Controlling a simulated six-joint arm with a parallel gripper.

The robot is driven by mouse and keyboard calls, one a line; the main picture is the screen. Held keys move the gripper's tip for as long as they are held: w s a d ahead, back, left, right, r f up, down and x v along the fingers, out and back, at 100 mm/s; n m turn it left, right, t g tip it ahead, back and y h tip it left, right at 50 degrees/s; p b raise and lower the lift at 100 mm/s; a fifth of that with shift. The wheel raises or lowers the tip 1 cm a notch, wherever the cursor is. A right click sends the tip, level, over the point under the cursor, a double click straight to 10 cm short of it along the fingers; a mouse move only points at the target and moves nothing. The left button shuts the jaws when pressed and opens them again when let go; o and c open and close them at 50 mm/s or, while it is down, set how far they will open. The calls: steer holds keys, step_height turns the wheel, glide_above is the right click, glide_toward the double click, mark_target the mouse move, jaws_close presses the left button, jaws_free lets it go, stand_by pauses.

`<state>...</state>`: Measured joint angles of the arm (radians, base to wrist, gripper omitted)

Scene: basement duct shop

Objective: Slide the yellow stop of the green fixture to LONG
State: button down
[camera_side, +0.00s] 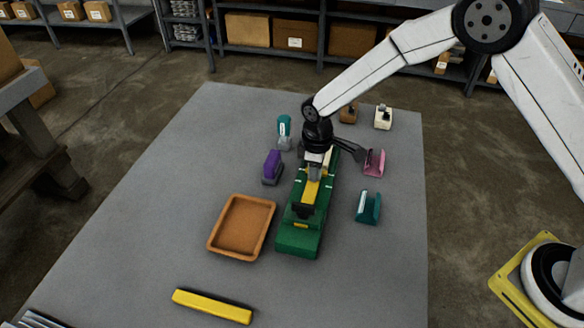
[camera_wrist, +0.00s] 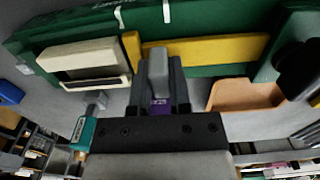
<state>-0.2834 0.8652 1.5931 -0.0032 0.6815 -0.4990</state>
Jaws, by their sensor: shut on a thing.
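The green fixture (camera_side: 298,238) lies lengthwise near the middle of the table; its side fills the top of the wrist view (camera_wrist: 210,18). The yellow stop (camera_side: 311,190) is a long strip along the fixture, also seen in the wrist view (camera_wrist: 225,48). A grey upright knob (camera_wrist: 158,64) stands against the strip. My gripper (camera_side: 315,170) is over the fixture, its fingers (camera_wrist: 160,82) shut on the grey knob. A cream block (camera_wrist: 82,60) sits at one end of the strip. White marks show on the fixture; I cannot read a LONG label.
An orange-brown tray (camera_side: 212,240) stands left of the fixture. Purple (camera_side: 272,168), teal (camera_side: 368,208) and pink (camera_side: 374,162) pieces stand close on either side. A yellow bar (camera_side: 212,306) lies at the front. The table's front right is clear.

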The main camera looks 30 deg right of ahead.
mark_target(310, 192)
steer(key=shift+s+a, duration=1.55)
steer(key=shift+a, duration=0.1)
steer(key=c, duration=0.6)
jaws_free()
steer(key=shift+s, duration=0.1)
steer(key=shift+o, duration=0.2)
steer(key=shift+r, duration=0.1)
steer(key=shift+r, duration=0.6)
step_height(310, 192, up, 6)
steer(key=shift+r, duration=0.2)
